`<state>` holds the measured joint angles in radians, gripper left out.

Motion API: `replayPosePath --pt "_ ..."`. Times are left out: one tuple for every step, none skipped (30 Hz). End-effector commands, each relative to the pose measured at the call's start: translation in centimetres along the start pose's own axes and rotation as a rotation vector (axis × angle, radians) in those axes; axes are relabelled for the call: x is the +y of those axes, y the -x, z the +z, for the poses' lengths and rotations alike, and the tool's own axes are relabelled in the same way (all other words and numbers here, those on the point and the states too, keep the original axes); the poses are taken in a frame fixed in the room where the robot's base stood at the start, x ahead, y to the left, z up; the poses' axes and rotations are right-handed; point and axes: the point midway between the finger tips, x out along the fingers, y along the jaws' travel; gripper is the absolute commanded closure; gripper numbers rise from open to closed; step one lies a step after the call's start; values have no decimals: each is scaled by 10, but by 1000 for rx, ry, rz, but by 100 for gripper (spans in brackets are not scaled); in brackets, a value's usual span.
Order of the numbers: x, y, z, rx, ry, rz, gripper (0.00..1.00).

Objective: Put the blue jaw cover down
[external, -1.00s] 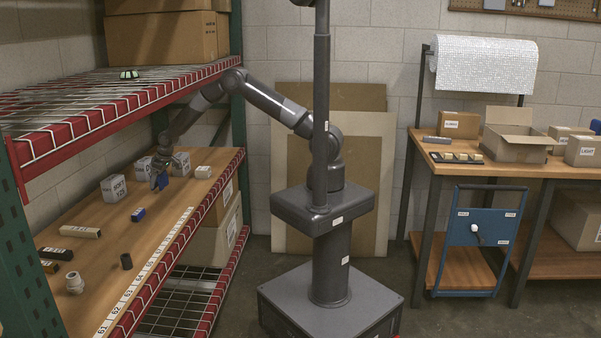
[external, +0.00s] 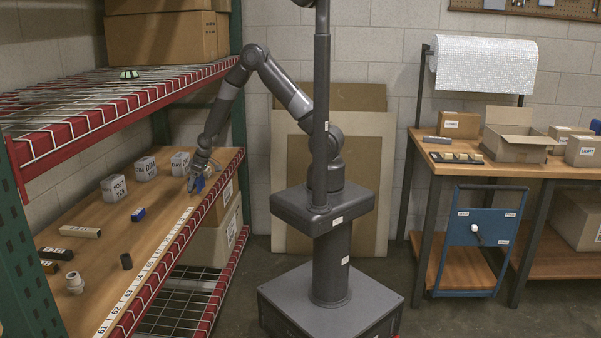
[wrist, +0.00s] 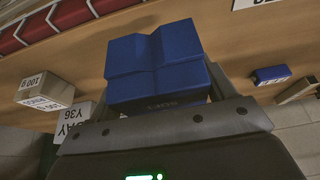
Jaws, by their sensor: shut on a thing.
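The blue jaw cover (wrist: 155,55) is a blue block with a grooved face, filling the upper middle of the wrist view. My gripper (wrist: 158,100) is shut on it, with a dark finger at each side. In the external view my gripper (external: 196,179) points down over the wooden shelf board, near its front edge and toward the far end. The blue jaw cover (external: 199,186) shows small at its fingertips. I cannot tell whether its underside touches the board.
Several labelled cartons stand along the back of the board, one (external: 145,168) near the middle. A smaller blue block (external: 138,214) lies nearer the camera. The wire shelf (external: 90,95) hangs above.

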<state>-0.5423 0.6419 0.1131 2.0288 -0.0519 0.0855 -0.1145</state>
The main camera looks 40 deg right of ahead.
Motion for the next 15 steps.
replayPosePath --pt "0 1 1 0 0 0 48" --pt "0 1 1 0 0 0 48" --pt "0 1 1 0 0 0 48" --pt "-1 0 1 0 0 0 48" --pt "-2 0 0 0 0 0 48" --pt "-4 -1 -2 -1 -2 1 48" --pt "-6 -2 -5 -1 -4 2 48" --pt "-9 -3 -7 -2 -6 2 48" --pt "-14 -5 -11 -4 -9 3 48" --pt "-17 -6 -15 -5 -12 5 48" --pt "-22 -8 -20 -5 -16 7 48" --pt "-29 -10 -26 -7 -21 8 48" --pt "-35 -12 -31 -8 -26 11 48" --pt "-41 -14 -36 -8 -32 12 48" --pt "-49 -16 -43 -10 -39 15 48"
